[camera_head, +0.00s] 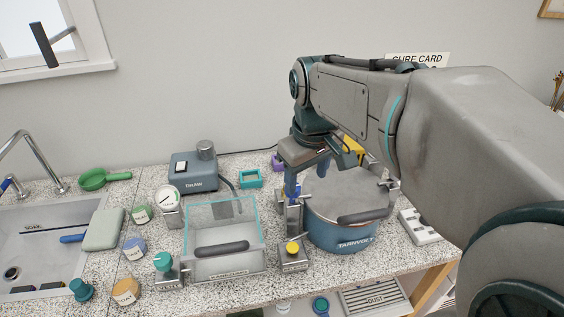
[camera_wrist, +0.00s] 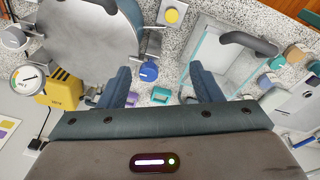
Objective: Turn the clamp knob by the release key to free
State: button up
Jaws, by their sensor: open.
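A blue knob (camera_wrist: 148,71) stands on a metal bracket at the side of the round lidded pot, between the pot and the clear box. It also shows in the head view (camera_head: 293,190), close under my wrist. My gripper (camera_wrist: 159,70) is open and empty, its two dark blue fingers apart with the knob between them in the picture. I cannot tell how far above the knob the fingertips are. A yellow knob (camera_head: 292,248) sits on a second metal block in front; it also shows in the wrist view (camera_wrist: 171,15). No written label identifies a release key.
The blue pot (camera_head: 343,236) has a grey lid and dark handle. A clear box (camera_head: 222,262) with a dark handle stands left of it, near a teal knob (camera_head: 163,260). A gauge (camera_head: 169,199), pump (camera_head: 194,172) and several jars stand further left. A yellow box (camera_wrist: 62,92) is behind the pot.

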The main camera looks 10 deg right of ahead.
jog(key=w+n+g, duration=0.2)
jog(key=w+n, duration=0.3)
jog(key=w, duration=0.6)
notch_tip(320, 180, down, 13)
jog(key=shift+w+d+r, duration=0.1)
jog(key=c, duration=1)
